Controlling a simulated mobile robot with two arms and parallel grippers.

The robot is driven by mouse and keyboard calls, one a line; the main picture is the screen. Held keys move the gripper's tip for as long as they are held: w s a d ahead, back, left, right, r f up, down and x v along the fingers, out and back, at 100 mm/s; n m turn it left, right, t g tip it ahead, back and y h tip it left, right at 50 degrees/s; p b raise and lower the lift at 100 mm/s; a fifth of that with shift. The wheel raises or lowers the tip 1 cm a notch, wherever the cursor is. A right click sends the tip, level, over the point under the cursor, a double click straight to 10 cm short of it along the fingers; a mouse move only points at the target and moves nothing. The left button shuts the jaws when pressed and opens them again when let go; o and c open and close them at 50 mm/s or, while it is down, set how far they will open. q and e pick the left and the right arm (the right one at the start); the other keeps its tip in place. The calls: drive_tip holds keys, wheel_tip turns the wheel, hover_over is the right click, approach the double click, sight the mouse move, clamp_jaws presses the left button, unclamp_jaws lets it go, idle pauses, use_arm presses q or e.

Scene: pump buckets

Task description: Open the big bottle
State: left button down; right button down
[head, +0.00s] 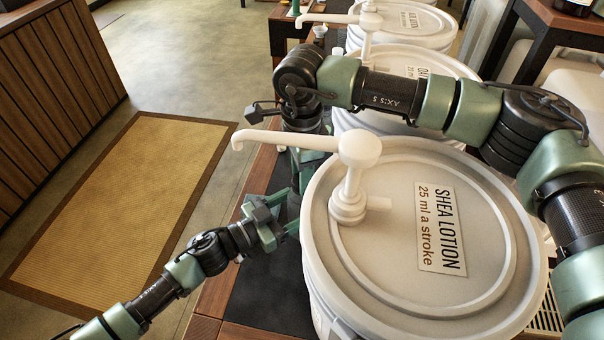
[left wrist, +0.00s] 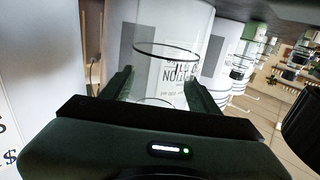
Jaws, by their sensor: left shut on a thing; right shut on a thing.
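In the left wrist view a clear, see-through vessel (left wrist: 165,85) with a dark round rim stands between the fingers of my left gripper (left wrist: 160,92); it looks like the bottle. Text shows on or through its wall. In the head view my left gripper (head: 280,215) is shut at the left side of the front bucket, and what it holds is hardly visible. My right gripper (head: 306,148) points down behind the front bucket's pump spout, just beyond the left gripper. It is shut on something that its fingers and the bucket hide. I cannot make out a cap.
A large white shea lotion bucket (head: 400,290) with a pump (head: 350,180) stands close to the right of both grippers. More pump buckets (head: 405,25) stand behind it. The pump's spout reaches left over the dark mat (head: 265,295). Floor lies open to the left.

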drive_tip(key=n, duration=0.4)
drive_tip(key=shift+n, duration=0.3)
drive_tip(key=n, duration=0.4)
drive_tip(key=shift+n, duration=0.3)
drive_tip(key=n, duration=0.7)
drive_tip(key=shift+r, duration=0.25)
drive_tip(key=shift+r, duration=0.9)
drive_tip(key=shift+r, duration=0.1)
